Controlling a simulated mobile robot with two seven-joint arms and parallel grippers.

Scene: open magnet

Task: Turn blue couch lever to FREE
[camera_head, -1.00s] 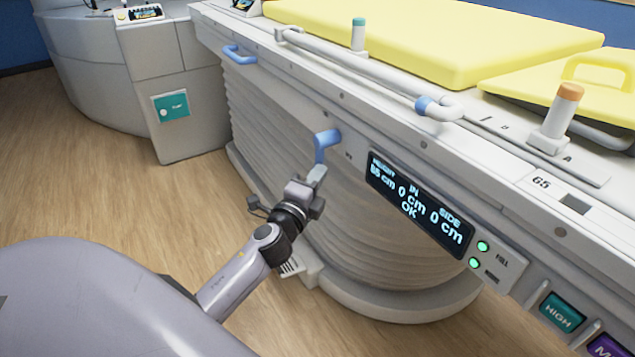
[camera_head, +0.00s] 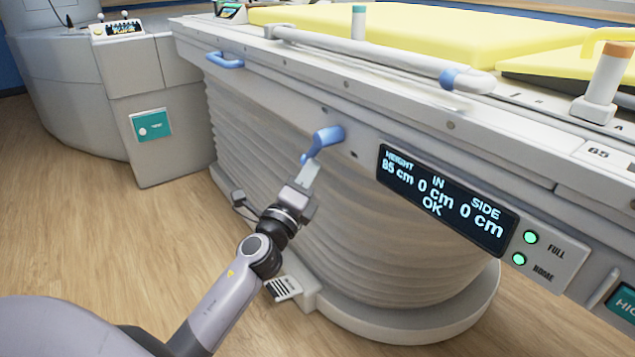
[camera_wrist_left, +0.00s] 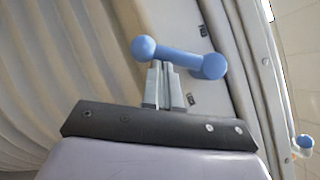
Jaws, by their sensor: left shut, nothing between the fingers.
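The blue couch lever (camera_head: 322,142) sits on the side panel of the couch, left of the dark display. Its arm hangs down and to the left from its pivot. My left gripper (camera_head: 309,170) is shut and empty, with its tips at the lever's lower part. In the left wrist view the lever (camera_wrist_left: 178,56) lies across just beyond the shut fingertips (camera_wrist_left: 164,66), near its rounded end. They look to be touching or almost touching it. The small marks near the lever are too small to read. My right gripper is out of view.
The display (camera_head: 441,200) reads height 85 cm, in 0 cm, side 0 cm, OK. A blue handle (camera_head: 226,61) is farther left on the couch. The pleated couch base (camera_head: 400,270) stands behind my arm. Wood floor (camera_head: 90,220) is clear at left.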

